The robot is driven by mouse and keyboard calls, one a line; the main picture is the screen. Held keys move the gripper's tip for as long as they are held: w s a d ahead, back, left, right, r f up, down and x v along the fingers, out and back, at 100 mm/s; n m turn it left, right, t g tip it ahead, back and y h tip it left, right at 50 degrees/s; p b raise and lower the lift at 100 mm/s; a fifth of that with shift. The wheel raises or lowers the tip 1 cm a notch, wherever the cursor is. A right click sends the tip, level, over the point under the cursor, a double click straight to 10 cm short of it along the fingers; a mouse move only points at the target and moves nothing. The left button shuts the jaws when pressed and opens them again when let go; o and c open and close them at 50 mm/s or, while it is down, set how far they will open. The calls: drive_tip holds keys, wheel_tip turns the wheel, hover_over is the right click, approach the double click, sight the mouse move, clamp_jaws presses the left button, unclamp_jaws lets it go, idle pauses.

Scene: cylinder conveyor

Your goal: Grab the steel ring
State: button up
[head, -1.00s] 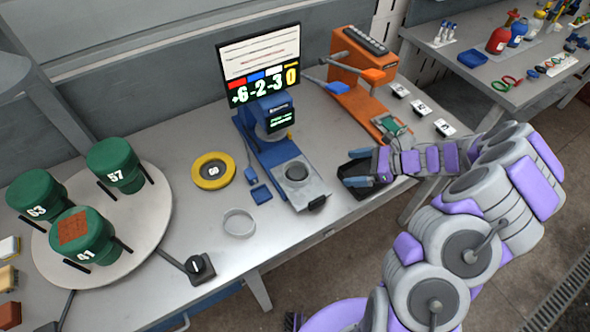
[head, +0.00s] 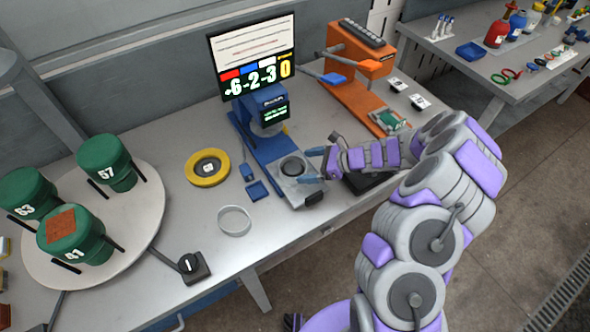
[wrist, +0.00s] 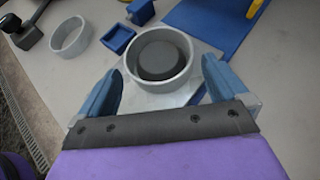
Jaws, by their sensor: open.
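A thin, hollow, light grey ring (head: 234,220) lies flat on the bench near its front edge. It also shows at the upper left of the wrist view (wrist: 70,36). A second grey ring (wrist: 186,72) stands around a dark round core (wrist: 160,54) on the pale plate of the blue press (head: 255,140). Which of the two is the steel ring I cannot tell.
A black lever box (head: 194,267) and a round turntable (head: 150,215) with green canisters are further left. An orange machine (head: 350,75) stands behind my arm.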

sight(290, 167)
drive_tip(key=x, duration=0.4)
drive_tip(key=shift+a+r+b, duration=0.15)
drive_tip(key=shift+a+b, duration=0.25)
drive_tip(key=shift+a, duration=0.1)
drive_tip(key=shift+d, duration=0.45)
drive_tip(key=shift+c, duration=1.2)
drive_tip(key=c, duration=0.5)
drive_tip(key=shift+a, duration=0.25)
drive_tip(key=shift+c, duration=0.2)
drive_tip(key=shift+r, duration=0.1)
